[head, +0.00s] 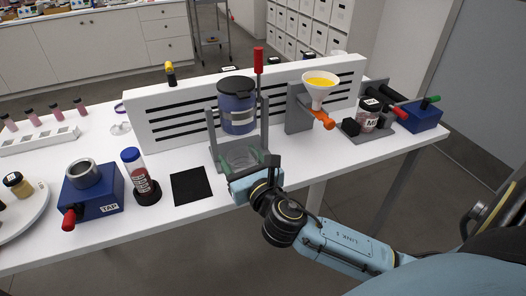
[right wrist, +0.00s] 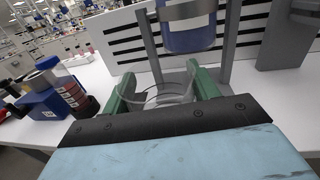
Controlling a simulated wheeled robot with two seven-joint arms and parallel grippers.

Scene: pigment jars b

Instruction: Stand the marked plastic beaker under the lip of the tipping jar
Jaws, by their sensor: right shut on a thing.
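The tipping jar (head: 237,107) is a blue vessel with a dark lid, hung upright in a grey stand (head: 213,135) with a red-handled lever (head: 259,60). The right wrist view shows the jar's lower part (right wrist: 188,36). The clear plastic beaker (head: 240,156) is low between the stand's posts, below the jar. My right gripper (head: 242,160) has its green fingers on both sides of the beaker (right wrist: 168,95) and is shut on it. The beaker's markings are not legible, and I cannot tell whether its base touches the surface. My left gripper is out of view.
A black square mat (head: 190,186) lies left of the stand. Further left are a capped tube in a holder (head: 142,180) and a blue TAP device (head: 92,193). A white slotted panel (head: 165,124) stands behind. A funnel with yellow contents (head: 319,90) is at right.

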